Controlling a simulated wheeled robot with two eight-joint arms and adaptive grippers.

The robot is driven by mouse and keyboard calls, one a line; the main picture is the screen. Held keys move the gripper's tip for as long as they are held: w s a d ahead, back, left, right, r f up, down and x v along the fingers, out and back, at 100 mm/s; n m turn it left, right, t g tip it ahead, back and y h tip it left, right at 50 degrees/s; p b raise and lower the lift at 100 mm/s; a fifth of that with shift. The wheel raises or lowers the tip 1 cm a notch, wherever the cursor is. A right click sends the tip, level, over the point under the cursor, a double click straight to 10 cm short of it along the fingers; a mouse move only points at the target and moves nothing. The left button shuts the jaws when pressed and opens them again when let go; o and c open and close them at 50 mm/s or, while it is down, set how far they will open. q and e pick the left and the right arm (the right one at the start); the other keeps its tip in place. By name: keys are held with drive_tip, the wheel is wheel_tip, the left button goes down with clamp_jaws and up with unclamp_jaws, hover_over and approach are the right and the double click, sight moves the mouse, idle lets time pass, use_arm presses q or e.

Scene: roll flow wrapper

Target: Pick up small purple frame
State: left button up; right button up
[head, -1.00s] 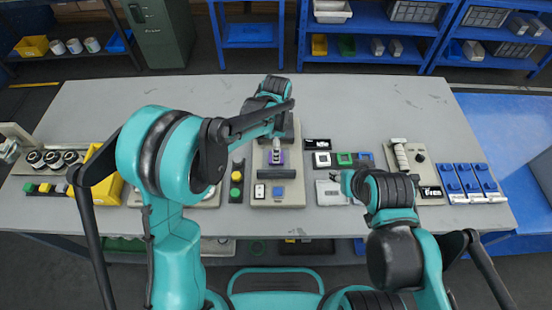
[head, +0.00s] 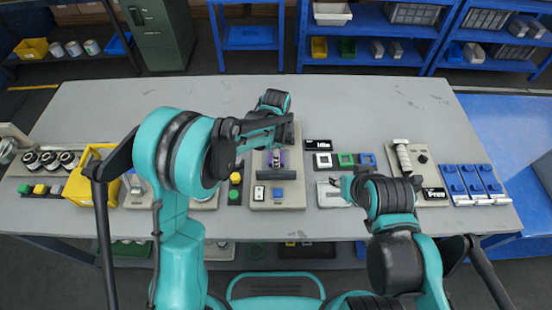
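A small purple frame (head: 282,158) sits on the beige board (head: 291,196) in the middle of the table, above a dark bar. My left gripper (head: 277,160) reaches down over it from above, and its fingers hide the frame's middle. I cannot tell whether the fingers are open or touching the frame. My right gripper (head: 345,184) is beside the light grey plate (head: 328,196), right of the board. It is small and partly hidden by my arm, so its opening is unclear.
White (head: 322,160), green (head: 345,159) and blue (head: 367,158) square pieces stand in a row right of the board. A yellow bin (head: 78,189) is at the left and blue blocks (head: 468,180) at the far right. The table's back half is mostly clear.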

use_arm(q)
drive_tip(key=shift+r, duration=0.6)
drive_tip(key=r, duration=0.1)
drive_tip(key=r+p, duration=0.1)
drive_tip(key=d+r+p, duration=0.1)
drive_tip(key=shift+s+r, duration=0.3)
drive_tip(key=shift+r, duration=0.1)
drive_tip(key=s+d+r+p, duration=0.2)
drive_tip(key=s+d+r, duration=0.3)
drive_tip(key=d, duration=0.4)
drive_tip(key=shift+s+r+p, duration=0.25)
drive_tip(key=shift+r+p, duration=0.1)
drive_tip(key=shift+r, duration=0.15)
